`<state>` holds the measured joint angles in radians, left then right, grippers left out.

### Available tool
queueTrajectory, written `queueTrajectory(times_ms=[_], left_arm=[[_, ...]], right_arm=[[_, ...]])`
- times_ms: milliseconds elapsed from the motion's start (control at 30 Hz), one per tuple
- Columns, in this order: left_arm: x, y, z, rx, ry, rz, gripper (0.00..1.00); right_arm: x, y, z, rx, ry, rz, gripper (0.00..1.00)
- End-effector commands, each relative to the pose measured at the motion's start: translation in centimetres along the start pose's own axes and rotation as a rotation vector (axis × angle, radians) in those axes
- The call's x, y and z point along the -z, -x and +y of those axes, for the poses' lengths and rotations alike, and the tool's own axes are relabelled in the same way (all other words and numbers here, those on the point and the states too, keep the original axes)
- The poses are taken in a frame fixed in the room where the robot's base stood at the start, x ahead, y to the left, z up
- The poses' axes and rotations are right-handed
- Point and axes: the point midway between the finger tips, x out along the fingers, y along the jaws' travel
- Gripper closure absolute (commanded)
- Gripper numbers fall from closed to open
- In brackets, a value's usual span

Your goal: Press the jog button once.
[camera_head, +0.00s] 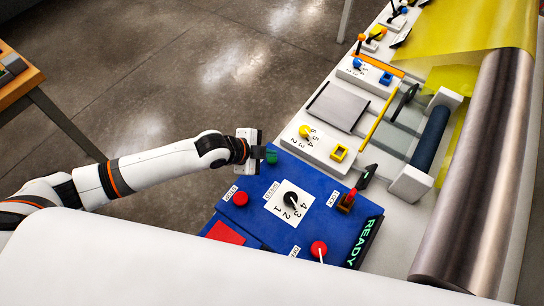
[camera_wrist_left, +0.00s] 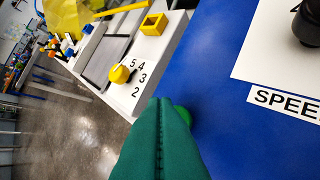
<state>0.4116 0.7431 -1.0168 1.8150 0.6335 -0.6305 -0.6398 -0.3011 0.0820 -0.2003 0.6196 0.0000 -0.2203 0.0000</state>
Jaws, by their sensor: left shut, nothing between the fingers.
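The blue control panel (camera_head: 315,192) lies at the near end of the machine. A green button (camera_wrist_left: 184,113) shows in the left wrist view, mostly hidden behind my fingertips; no jog label is readable. My left gripper (camera_head: 262,154) is at the panel's far left corner in the head view, with green at its tip. In the left wrist view its teal fingers (camera_wrist_left: 160,142) are shut, empty, and overlap the button. I cannot tell whether they touch it. My right gripper is not in view.
The panel also carries a black SPEED knob (camera_head: 291,199), a red button (camera_head: 240,198), another red control (camera_head: 318,248), a red-handled lever (camera_head: 357,187) and a lit READY display (camera_head: 364,243). A yellow knob (camera_head: 305,131) sits beyond. A metal roller (camera_head: 480,170) stands right.

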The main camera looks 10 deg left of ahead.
Motion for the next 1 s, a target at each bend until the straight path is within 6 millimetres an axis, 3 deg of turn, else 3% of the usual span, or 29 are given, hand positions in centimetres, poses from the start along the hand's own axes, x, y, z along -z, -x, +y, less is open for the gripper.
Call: queueTrajectory(times_ms=[1000], left_arm=[[0.45, -0.61, -0.45, 0.0, 0.0, 0.0, 1.0]], right_arm=[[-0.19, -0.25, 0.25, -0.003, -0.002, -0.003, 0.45]])
